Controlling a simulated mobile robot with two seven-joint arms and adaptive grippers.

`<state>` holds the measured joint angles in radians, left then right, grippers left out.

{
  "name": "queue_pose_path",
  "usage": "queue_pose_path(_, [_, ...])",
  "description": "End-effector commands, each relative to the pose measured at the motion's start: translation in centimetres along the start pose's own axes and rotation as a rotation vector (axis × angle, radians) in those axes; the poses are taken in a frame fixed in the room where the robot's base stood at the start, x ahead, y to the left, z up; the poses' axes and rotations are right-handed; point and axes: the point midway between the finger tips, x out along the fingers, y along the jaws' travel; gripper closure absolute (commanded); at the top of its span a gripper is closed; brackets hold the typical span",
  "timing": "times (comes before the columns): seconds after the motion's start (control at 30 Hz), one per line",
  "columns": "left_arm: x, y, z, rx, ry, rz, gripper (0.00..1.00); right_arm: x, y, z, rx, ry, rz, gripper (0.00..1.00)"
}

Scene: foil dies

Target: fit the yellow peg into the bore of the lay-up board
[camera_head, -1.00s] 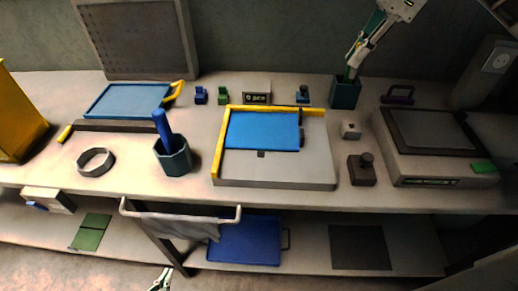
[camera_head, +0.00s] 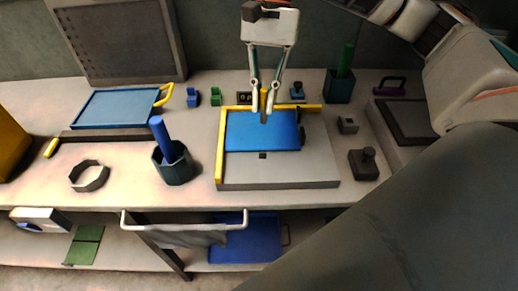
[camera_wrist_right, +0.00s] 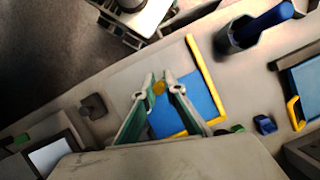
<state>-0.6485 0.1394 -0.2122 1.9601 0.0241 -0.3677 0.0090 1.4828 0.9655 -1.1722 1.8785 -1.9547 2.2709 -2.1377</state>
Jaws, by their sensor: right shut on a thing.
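My right gripper (camera_head: 264,98) is shut on the yellow peg (camera_head: 264,104), which hangs upright, its lower end over the blue sheet of the lay-up board. The peg also shows between the fingertips in the right wrist view (camera_wrist_right: 159,87). The lay-up board (camera_head: 285,173) is pale grey with yellow rails along its left and back edges. A small dark square (camera_head: 262,156) in the board, in front of the blue sheet, may be the bore; I cannot tell. Whether the peg's tip touches the sheet is unclear. My left gripper is out of view.
A dark holder with a blue peg (camera_head: 160,138) stands left of the board. Another holder with a green peg (camera_head: 346,62) stands at the back right. A black-knobbed block (camera_head: 364,165) and a small grey block (camera_head: 347,125) sit right of the board.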

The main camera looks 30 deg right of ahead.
Motion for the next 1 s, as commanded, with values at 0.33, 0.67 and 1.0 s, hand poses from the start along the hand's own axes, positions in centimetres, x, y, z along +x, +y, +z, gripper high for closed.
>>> queue_pose_path(0.33, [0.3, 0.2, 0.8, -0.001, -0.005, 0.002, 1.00, 7.8, 0.0, -3.2, 0.002, -0.003, 0.001, 1.00])
queue_pose_path(0.67, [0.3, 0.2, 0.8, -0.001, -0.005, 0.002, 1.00, 10.4, 0.0, -4.3, 0.002, -0.001, -0.002, 1.00])
queue_pose_path(1.0, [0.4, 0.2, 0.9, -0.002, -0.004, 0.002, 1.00, 13.5, -0.1, -5.6, 0.001, 0.001, -0.003, 1.00])
